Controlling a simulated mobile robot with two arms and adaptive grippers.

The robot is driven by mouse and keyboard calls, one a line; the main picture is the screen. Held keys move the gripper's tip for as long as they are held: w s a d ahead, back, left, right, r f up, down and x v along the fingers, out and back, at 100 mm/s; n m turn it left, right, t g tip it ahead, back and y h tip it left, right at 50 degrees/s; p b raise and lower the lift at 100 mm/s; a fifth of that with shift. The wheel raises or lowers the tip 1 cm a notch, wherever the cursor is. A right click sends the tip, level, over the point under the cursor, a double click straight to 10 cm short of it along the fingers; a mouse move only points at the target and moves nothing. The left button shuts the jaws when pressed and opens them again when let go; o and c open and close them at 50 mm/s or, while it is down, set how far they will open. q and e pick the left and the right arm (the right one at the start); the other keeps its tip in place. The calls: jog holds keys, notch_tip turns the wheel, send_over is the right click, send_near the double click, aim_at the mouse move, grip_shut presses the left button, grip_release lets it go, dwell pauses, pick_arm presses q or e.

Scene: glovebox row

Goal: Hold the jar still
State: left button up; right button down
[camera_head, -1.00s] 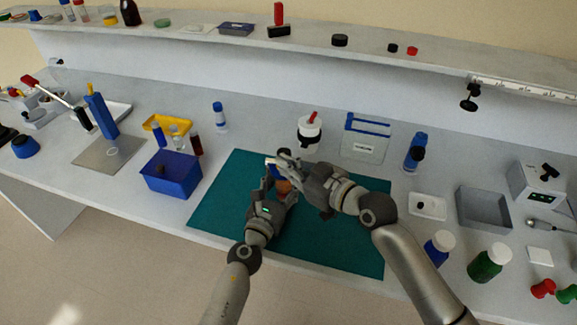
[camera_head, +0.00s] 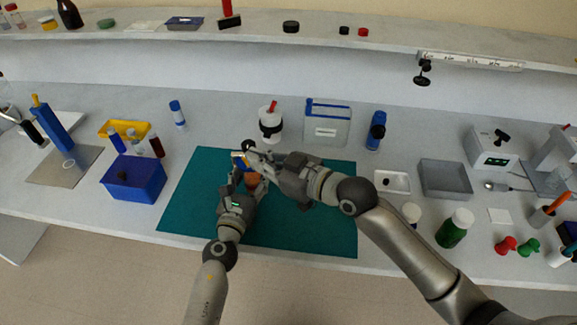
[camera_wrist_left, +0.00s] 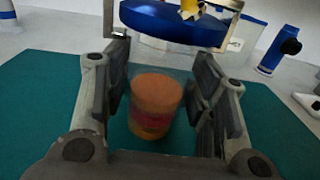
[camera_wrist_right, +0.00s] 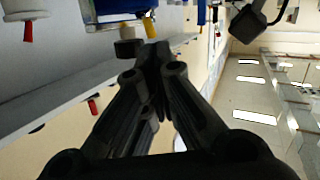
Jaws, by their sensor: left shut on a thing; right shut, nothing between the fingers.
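The jar (camera_wrist_left: 155,103) is clear, with orange and reddish contents and a blue lid (camera_wrist_left: 175,24) with metal clasp parts at its rim. It stands upright on the green mat (camera_head: 310,230). In the head view only a bit of its orange body (camera_head: 253,181) shows between my arms. My left gripper (camera_wrist_left: 160,100) is shut on the jar, one finger pad on each side of the body. My right gripper (camera_head: 250,157) is shut and empty beside the lid; its closed fingers (camera_wrist_right: 152,62) also show in the right wrist view. Whether it touches the lid cannot be told.
A blue bin (camera_head: 133,184) stands left of the mat. Behind the mat are a white bottle with a red tip (camera_head: 270,124) and a clear blue-topped box (camera_head: 327,125). A white tray (camera_head: 391,181) and a grey tray (camera_head: 445,178) lie to the right. The mat's front right is clear.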

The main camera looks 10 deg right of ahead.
pick_arm(q)
jog(key=shift+a, duration=0.25)
pick_arm(e)
jog(key=r+v, duration=0.1)
jog(key=v, duration=0.8)
jog(key=shift+s+r, duration=0.2)
jog(key=shift+r, duration=0.1)
pick_arm(q)
jog(key=o, duration=1.4)
jog(key=shift+w, duration=0.1)
jog(key=shift+c, duration=0.2)
